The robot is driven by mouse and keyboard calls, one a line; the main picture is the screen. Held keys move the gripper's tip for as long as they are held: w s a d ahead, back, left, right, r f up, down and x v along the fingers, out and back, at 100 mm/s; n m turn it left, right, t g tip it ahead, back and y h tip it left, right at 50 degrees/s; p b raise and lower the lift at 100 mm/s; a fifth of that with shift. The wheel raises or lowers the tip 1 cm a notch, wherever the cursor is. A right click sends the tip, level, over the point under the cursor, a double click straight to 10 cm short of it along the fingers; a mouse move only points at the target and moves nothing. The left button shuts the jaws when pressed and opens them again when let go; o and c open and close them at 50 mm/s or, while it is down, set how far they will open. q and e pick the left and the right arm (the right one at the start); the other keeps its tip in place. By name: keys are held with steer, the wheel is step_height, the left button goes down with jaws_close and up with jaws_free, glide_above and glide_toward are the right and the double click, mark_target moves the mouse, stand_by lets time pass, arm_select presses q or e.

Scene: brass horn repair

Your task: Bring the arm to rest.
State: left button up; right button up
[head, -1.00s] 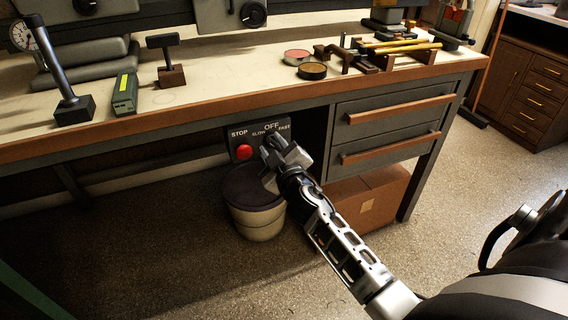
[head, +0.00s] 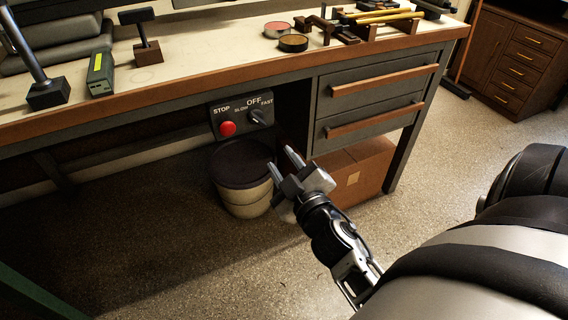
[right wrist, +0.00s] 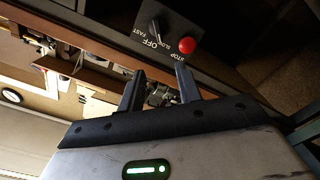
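My right gripper (head: 283,162) is in front of the bench, below the control panel and beside the bin. Its two fingers are apart with nothing between them; they also show apart in the right wrist view (right wrist: 158,80). The control panel (head: 240,118) under the bench top carries a red STOP button (head: 227,129) and a dark knob (head: 258,117) under the word OFF. In the right wrist view the panel (right wrist: 170,33), knob (right wrist: 155,27) and red button (right wrist: 187,45) lie beyond the fingertips, apart from them. My left gripper does not show.
A lidded bin (head: 243,200) stands under the panel, close behind my right gripper. A cardboard box (head: 362,170) sits under the drawers (head: 375,85). The bench's front edge (head: 190,87) runs above my gripper. The floor (head: 190,265) in front is clear.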

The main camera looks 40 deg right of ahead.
stand_by(0.3)
